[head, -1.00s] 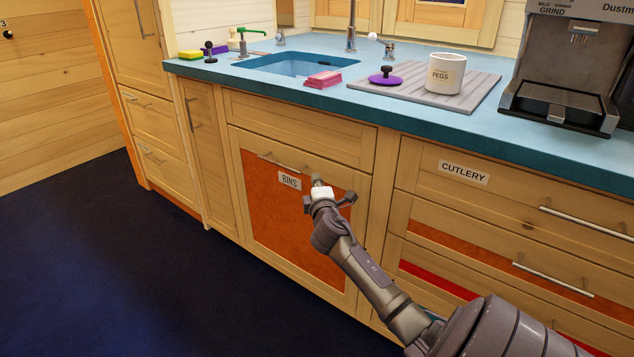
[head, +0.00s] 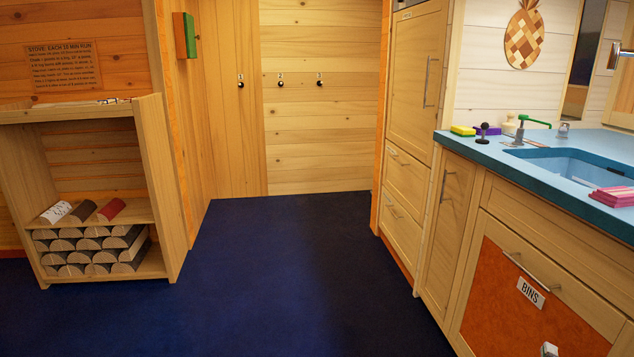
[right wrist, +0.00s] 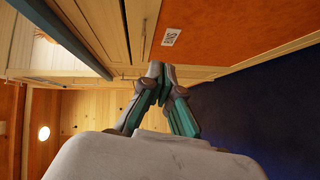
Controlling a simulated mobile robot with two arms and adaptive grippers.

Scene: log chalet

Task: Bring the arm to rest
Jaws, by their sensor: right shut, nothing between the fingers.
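My right gripper (right wrist: 161,72) shows in the right wrist view with its fingertips together and nothing held. The orange-red bins door (right wrist: 225,32) with its label (right wrist: 171,37) is beyond it, and I see no contact. In the head view only a small pale tip of my right gripper (head: 548,350) shows at the bottom edge, in front of the bins door (head: 505,300). The rest of my right arm is out of the head view. My left gripper is in neither view.
The blue worktop (head: 470,150) and wooden cabinets (head: 452,225) line the right side. A log rack (head: 165,200) with stacked logs stands at left. Dark blue floor (head: 290,270) lies clear between them, up to the wooden wall (head: 320,130).

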